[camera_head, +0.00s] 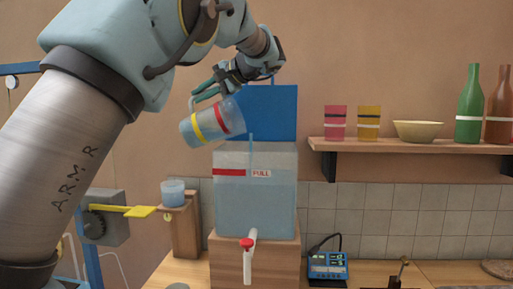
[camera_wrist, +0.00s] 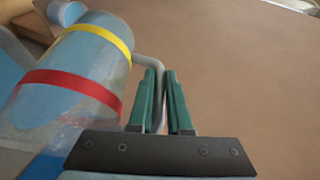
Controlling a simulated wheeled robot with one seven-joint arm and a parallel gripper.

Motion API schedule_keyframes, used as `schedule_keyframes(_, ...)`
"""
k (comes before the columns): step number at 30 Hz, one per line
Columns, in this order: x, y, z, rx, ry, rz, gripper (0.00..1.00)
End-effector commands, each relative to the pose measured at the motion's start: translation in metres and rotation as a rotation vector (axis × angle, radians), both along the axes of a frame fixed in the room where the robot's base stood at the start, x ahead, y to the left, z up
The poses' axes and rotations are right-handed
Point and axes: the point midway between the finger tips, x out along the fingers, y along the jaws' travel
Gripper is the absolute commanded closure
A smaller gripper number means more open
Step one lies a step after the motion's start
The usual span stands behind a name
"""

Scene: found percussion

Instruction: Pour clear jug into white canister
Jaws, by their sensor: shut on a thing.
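The clear jug (camera_head: 211,122), with a red and a yellow band, is tilted in the air, its red-banded end at the upper left edge of the canister. It also fills the left of the wrist view (camera_wrist: 75,65). My gripper (camera_head: 207,88) is shut on the jug's grey handle; its green fingers (camera_wrist: 160,90) pinch it in the wrist view. The translucent white canister (camera_head: 255,207) has a red line, a "FULL" label and bluish liquid inside. A thin pale-blue vertical streak stands at its top; I cannot tell whether it is liquid.
A blue panel (camera_head: 272,108) rises behind the canister. The canister stands on a wooden block (camera_head: 223,257), with a red-handled tap (camera_head: 249,246) in front. A small cup (camera_head: 173,193) stands on a wooden stand at left. A shelf (camera_head: 425,146) with cups, bowl and bottles is at right.

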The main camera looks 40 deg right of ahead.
Motion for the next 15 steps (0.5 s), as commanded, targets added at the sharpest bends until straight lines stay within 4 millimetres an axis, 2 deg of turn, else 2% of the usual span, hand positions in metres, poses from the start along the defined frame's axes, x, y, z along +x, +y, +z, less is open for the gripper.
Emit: schedule_keyframes(15,-0.0022,-0.0026,0.0015,0.025,-0.026,0.0,1.0)
